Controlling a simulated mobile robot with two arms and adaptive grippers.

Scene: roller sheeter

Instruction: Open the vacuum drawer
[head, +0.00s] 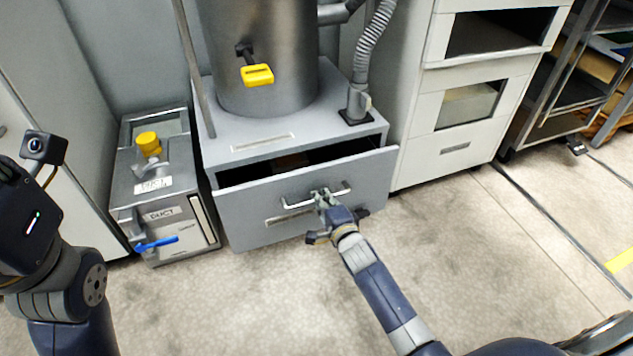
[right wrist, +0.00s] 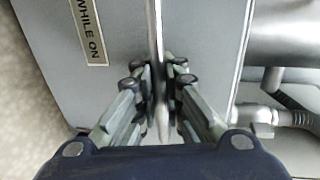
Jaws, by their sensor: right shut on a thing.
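The vacuum drawer (head: 262,216) is a grey drawer low in the base of a metal cylinder unit. It stands partly open, with a dark gap above its front panel. Its silver bar handle (head: 298,205) runs across the front, and it also shows in the right wrist view (right wrist: 157,40). My right gripper (head: 322,196) is shut on the handle near its middle. In the right wrist view its fingers (right wrist: 160,90) close on the bar from both sides. My left arm shows at the left edge of the head view; its fingers are not visible.
A small grey box unit (head: 165,190) with a yellow cap and blue lever stands left of the drawer. A white cabinet (head: 458,130) stands to the right. A yellow-handled valve (head: 257,75) is on the cylinder (head: 290,40). The floor (head: 245,300) in front is clear.

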